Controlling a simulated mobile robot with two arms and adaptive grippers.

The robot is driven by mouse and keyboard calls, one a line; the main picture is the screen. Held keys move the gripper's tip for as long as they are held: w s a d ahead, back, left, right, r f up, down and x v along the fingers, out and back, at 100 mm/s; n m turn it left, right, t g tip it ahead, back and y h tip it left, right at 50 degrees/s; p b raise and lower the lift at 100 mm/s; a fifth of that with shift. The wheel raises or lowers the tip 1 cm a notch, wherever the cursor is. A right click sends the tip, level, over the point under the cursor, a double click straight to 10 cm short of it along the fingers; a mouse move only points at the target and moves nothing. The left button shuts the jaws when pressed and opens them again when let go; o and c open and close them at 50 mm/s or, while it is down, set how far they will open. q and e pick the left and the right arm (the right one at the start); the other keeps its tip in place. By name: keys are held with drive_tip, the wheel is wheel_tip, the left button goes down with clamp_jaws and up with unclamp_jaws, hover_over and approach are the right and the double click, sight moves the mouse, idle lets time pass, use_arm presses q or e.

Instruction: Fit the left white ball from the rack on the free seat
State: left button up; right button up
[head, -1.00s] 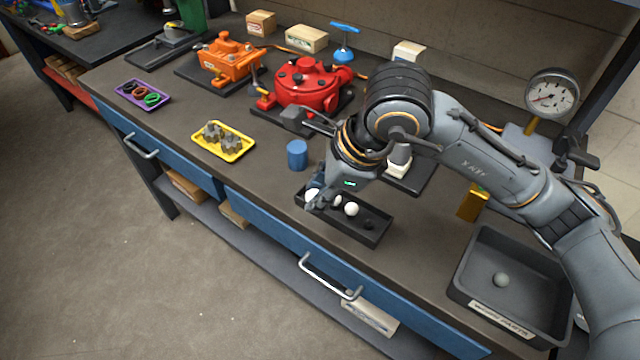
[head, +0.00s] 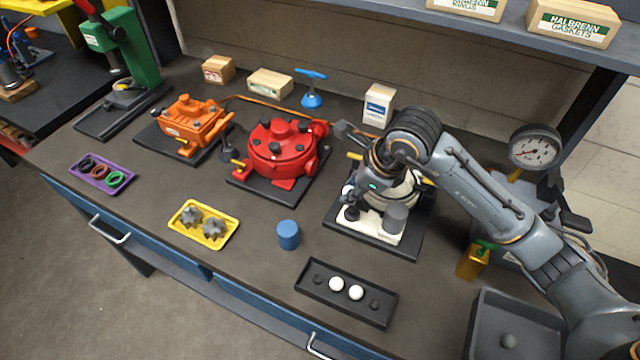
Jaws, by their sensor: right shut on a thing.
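The black rack (head: 340,309) lies near the table's front edge. Two white balls, one (head: 336,284) left of the other (head: 356,292), sit in its middle; its two end places look dark and hold no white ball. My right gripper (head: 350,206) is shut at the left side of the white motor (head: 385,228), low over its base. The white ball from the rack's left end appears to be in it, mostly hidden by the fingers. The free seat cannot be made out behind my gripper and wrist. My left gripper is not in view.
A blue cylinder (head: 288,235) stands left of the rack. A red motor (head: 282,150) and an orange motor (head: 193,124) stand to the left. A yellow tray (head: 217,239) holds grey gears. A grey bin (head: 487,318) and a brass block (head: 469,263) are at the right.

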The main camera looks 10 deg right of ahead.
drive_tip(key=shift+w+d+f, duration=0.1)
drive_tip(key=shift+w+d, duration=0.3)
drive_tip(key=shift+d, duration=0.15)
drive_tip(key=shift+w+d+f, duration=0.15)
drive_tip(key=shift+w+f, duration=0.05)
drive_tip(key=shift+f, duration=0.35)
drive_tip(key=shift+s+f+b, duration=0.15)
drive_tip(key=shift+f+b, duration=0.1)
drive_tip(key=shift+b, duration=0.1)
drive_tip(key=shift+d+f+b, duration=0.1)
drive_tip(key=shift+f+b, duration=0.35)
drive_tip(key=shift+f, duration=0.8)
drive_tip(key=shift+f+b, duration=0.3)
drive_tip(key=shift+b, duration=0.05)
drive_tip(key=shift+f, duration=0.15)
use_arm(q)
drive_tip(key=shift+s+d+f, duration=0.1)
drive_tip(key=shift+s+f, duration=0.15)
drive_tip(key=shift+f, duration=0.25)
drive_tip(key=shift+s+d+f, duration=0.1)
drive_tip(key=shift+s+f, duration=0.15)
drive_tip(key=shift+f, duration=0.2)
